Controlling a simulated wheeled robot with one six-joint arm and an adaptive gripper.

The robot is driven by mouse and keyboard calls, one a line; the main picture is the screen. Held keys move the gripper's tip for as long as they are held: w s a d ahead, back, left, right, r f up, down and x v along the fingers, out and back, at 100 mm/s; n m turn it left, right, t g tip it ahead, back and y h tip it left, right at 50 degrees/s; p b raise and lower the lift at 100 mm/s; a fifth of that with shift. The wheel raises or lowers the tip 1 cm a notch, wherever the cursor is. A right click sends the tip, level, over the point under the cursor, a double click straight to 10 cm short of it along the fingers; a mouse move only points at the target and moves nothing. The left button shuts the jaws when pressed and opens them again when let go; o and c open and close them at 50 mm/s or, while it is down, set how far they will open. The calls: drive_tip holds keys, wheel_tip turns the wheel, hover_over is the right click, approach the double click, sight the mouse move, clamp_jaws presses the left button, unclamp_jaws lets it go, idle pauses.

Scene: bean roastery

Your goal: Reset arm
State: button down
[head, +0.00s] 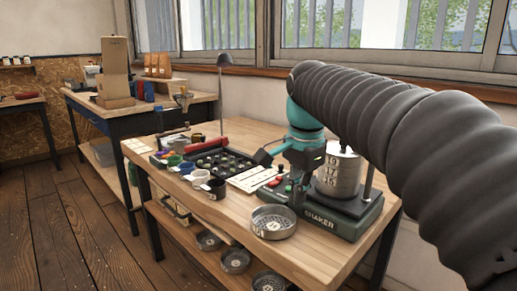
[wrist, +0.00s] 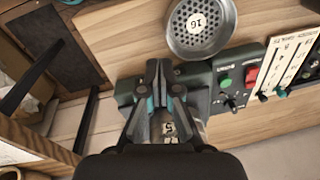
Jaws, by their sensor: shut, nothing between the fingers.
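My gripper (head: 297,200) hangs at the end of my dark, sleeved arm, in front of the stacked sieves on the green shaker. In the wrist view my gripper (wrist: 160,72) has its fingertips together and nothing between them. The fingers lie over the shaker base (wrist: 128,92); I cannot tell whether they touch it. The shaker (head: 325,226) stands at the right end of the bench. The sieve stack (head: 342,172) on it carries number labels and is partly hidden by my gripper and arm.
A loose round sieve (head: 273,223) lies on the bench before the shaker; it shows a 16 label in the wrist view (wrist: 178,40). Cups (head: 217,190), a dark tray (head: 222,165) and a pale card (head: 250,178) are to the left. Several pans sit on the shelf below. Windows stand behind.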

drive_tip(key=s+d+f+n, duration=0.1)
drive_tip(key=s+f+n, duration=0.1)
drive_tip(key=s, duration=0.1)
drive_tip(key=s+d+f+n+t, duration=0.1)
drive_tip(key=s+d+f+n, duration=0.1)
drive_tip(key=s, duration=0.2)
drive_tip(key=s+d+f+n+t, duration=0.1)
drive_tip(key=s+d+f, duration=0.1)
drive_tip(key=s, duration=0.2)
drive_tip(key=shift+s+f+n, duration=0.1)
drive_tip(key=shift+n, duration=0.3)
drive_tip(key=s+d+f+n+t, duration=0.2)
drive_tip(key=s+f+n, duration=0.3)
drive_tip(key=s+f, duration=0.3)
drive_tip(key=shift+d+f, duration=0.25)
drive_tip(key=shift+f, duration=0.25)
